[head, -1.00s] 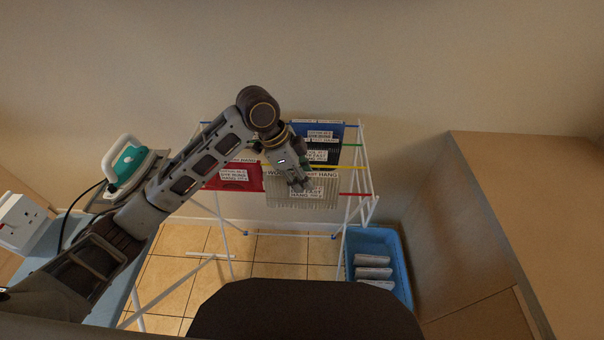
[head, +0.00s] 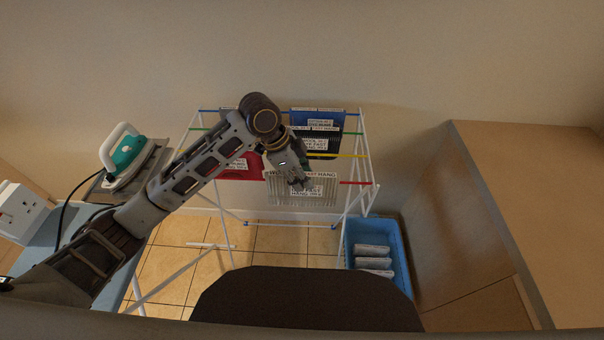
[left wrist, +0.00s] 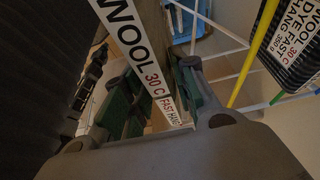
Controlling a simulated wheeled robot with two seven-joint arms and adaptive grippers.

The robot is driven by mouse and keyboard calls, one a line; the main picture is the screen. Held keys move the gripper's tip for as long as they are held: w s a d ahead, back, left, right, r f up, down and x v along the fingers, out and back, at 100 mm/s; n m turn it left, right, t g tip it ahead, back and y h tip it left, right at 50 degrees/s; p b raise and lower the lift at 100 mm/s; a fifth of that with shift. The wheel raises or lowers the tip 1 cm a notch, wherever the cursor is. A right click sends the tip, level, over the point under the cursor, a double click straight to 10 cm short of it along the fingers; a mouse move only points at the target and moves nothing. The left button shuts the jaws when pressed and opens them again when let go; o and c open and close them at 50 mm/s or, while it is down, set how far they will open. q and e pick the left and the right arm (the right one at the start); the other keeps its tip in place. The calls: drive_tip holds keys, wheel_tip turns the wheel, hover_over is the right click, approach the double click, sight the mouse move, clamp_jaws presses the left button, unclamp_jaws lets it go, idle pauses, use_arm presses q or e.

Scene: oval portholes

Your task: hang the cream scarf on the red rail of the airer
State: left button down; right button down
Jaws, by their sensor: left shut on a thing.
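The cream scarf (head: 282,190), a ribbed cloth with white wool-care labels, is spread at the front of the airer (head: 363,150). My left gripper (head: 298,184) is shut on its upper part; the left wrist view shows the scarf's edge and label (left wrist: 137,52) between the green-padded fingers (left wrist: 160,98). The red rail (head: 357,183) shows to the right of the scarf, and the scarf and gripper hide its middle. I cannot tell whether the scarf touches or lies over the rail. My right gripper is not in view.
A red cloth (head: 240,168) hangs left of the scarf. Blue (head: 318,119) and black (head: 318,146) cloths hang farther back. A yellow rail (head: 350,156) lies behind the red one. A blue basket (head: 349,240) stands right; an iron (head: 125,158) stands left.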

use_arm(q)
drive_tip(key=shift+f, duration=0.5)
drive_tip(key=c, duration=1.1)
unclamp_jaws()
drive_tip(key=shift+v, duration=6)
drive_tip(key=shift+s, duration=0.1)
